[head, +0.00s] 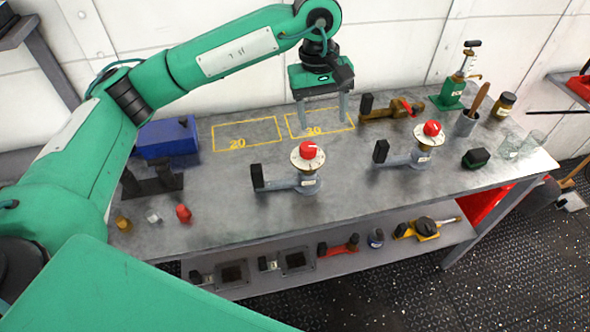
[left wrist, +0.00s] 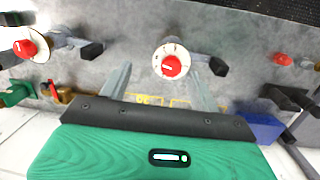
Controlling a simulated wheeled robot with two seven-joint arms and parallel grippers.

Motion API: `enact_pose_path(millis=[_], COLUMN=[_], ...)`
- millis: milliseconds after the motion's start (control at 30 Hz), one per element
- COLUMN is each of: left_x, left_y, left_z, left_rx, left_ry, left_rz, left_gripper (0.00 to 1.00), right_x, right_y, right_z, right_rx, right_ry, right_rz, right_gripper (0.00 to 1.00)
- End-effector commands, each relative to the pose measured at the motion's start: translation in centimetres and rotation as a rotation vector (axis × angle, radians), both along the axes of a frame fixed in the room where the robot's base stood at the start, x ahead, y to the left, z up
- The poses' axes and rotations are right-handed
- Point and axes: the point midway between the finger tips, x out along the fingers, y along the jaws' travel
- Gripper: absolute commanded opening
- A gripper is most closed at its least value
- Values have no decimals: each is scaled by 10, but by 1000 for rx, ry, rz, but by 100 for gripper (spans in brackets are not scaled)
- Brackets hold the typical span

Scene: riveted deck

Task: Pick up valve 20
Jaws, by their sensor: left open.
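Two valves with red knobs on white dials, grey bodies and black-ended side handles stand on the grey workbench (head: 235,205). One valve (head: 306,178) is near the middle; the other valve (head: 424,150) is to its right. I cannot read a number on either, so I cannot tell which is valve 20. My left gripper (head: 323,118) is open and empty, pointing down above the back of the bench, behind the middle valve. In the left wrist view, the middle valve (left wrist: 171,62) shows beyond the open fingers (left wrist: 161,84), apart from them. My right gripper is out of view.
Yellow outlines marked 20 (head: 238,144) and 30 (head: 314,131) lie at the back. A blue box (head: 168,138) stands left, a brass fitting (head: 392,110) behind the valves. The front middle is clear.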

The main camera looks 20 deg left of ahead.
Motion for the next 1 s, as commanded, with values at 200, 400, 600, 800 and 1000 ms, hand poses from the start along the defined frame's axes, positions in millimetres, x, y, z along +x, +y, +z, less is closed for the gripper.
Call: enact_pose_path(millis=[200, 400, 600, 800, 1000], left_x=[10, 9, 9, 10, 11], left_y=[30, 30, 30, 30, 31], left_z=[9, -26, -61, -74, -96], left_rx=[129, 131, 129, 129, 128], left_ry=[-30, -26, -27, -29, -26], left_rz=[-6, -7, -7, -6, -6], left_gripper=[63, 63, 63, 63, 63], right_x=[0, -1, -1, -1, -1], right_y=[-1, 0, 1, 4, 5], right_z=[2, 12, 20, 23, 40], right_rx=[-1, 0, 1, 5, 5], right_ry=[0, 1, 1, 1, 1], right_rz=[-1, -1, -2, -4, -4], right_gripper=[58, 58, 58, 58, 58])
